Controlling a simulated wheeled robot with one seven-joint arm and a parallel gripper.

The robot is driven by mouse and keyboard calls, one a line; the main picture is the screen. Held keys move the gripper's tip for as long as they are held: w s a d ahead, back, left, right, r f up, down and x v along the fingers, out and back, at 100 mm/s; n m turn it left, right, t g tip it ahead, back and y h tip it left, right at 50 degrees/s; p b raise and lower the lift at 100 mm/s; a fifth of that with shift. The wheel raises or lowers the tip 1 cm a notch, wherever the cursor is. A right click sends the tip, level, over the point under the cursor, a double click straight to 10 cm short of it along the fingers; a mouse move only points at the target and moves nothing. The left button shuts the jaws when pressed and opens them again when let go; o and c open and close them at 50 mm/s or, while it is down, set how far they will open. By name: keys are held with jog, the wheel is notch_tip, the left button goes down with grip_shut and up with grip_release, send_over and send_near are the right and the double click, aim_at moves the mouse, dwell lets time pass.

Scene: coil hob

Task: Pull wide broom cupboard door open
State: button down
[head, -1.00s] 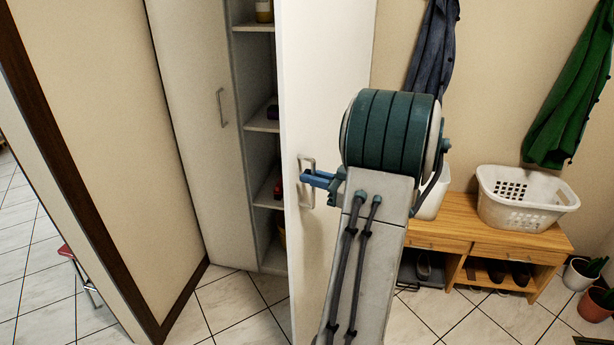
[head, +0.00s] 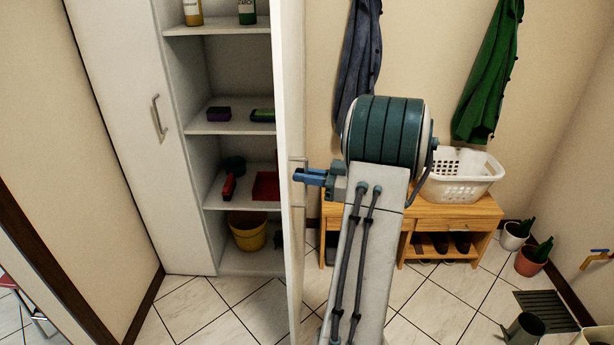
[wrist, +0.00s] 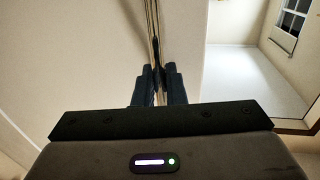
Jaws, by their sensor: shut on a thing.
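The wide broom cupboard's right door (head: 290,130) stands open and shows nearly edge-on in the head view. Its handle (head: 298,162) is at the door's near face, at mid height in the picture. My gripper (head: 302,176) is shut on this handle. In the wrist view the two dark fingers of my gripper (wrist: 158,88) close around the thin metal handle bar (wrist: 155,40). The cupboard's left door (head: 128,140) is closed, with its own bar handle (head: 159,118).
The open cupboard shows shelves (head: 225,127) with bottles, a red dustpan and a yellow bucket (head: 248,232). A wooden bench (head: 415,215) with a white basket (head: 462,178) stands right of my arm. Coats hang above it. Tiled floor (head: 235,312) is clear before the cupboard.

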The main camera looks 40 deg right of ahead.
jog(key=c, duration=1.9)
grip_release()
jog(key=shift+a, duration=0.1)
jog(key=b+v, duration=0.1)
jog(key=v, duration=1.2)
jog(key=shift+s+d, duration=0.25)
jog(key=shift+d, duration=0.05)
jog(key=shift+a, duration=0.1)
